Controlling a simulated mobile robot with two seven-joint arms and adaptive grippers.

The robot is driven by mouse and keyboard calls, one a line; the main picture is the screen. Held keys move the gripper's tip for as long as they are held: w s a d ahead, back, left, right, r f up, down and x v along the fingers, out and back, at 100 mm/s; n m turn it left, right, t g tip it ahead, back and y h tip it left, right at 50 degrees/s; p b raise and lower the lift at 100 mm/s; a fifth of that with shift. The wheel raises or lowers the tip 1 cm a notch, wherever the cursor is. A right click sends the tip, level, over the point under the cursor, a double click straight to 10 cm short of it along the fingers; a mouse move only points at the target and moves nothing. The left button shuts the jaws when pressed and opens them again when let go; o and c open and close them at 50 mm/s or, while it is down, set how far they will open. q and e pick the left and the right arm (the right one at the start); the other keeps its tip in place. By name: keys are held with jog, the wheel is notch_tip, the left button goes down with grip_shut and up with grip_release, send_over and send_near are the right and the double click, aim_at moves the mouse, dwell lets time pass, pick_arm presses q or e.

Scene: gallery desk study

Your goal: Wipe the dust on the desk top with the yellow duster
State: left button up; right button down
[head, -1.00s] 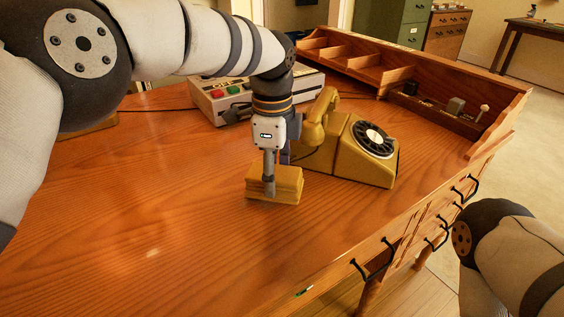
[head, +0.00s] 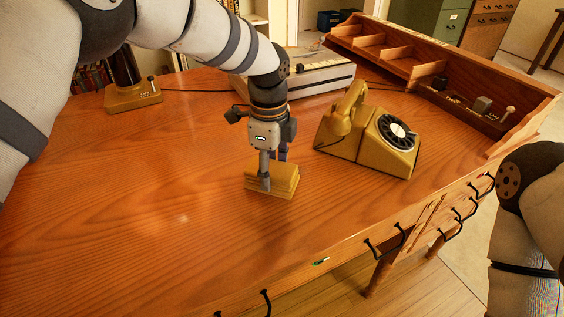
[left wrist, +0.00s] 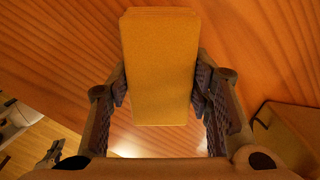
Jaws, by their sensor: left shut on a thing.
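The yellow duster (head: 286,178) is a block-shaped pad low over the desk top (head: 120,200), apparently resting on it. My left gripper (head: 266,184) points down and is shut on the duster. In the left wrist view the duster (left wrist: 160,70) sits between the two dark finger pads (left wrist: 160,95). I cannot make out dust for certain; a pale spot (head: 183,219) on the wood may be only glare. The desk under the duster is hidden. My right arm shows at the right edge, but its gripper is out of view.
A mustard rotary telephone (head: 358,143) stands right of the duster, with a gap between. A pale boxy device (head: 315,82) and a lamp base (head: 134,97) stand at the back. Compartments (head: 400,70) line the far right edge. The desk's left and front are clear.

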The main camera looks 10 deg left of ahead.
aim_at(256, 173)
pick_arm(q)
jog(key=shift+s+a+f, duration=0.15)
jog(key=shift+f, duration=0.05)
jog(key=shift+s+a+r+p, duration=0.2)
jog(key=shift+s+a+p, duration=0.1)
jog(key=shift+s+a, duration=0.1)
jog(key=shift+s+a+p, duration=0.35)
jog(key=shift+s+a, duration=0.1)
jog(key=shift+a, duration=0.35)
jog(key=shift+s+a, duration=0.3)
jog(key=shift+a, duration=0.2)
jog(key=shift+s+a, duration=0.55)
jog(key=shift+a, duration=0.15)
jog(key=shift+s+a, duration=0.15)
jog(key=shift+a, duration=0.25)
pick_arm(e)
jog(key=shift+w+r+t, duration=0.6)
jog(key=shift+w+r, duration=0.55)
jog(key=shift+w, duration=0.1)
pick_arm(q)
jog(key=shift+d, duration=0.1)
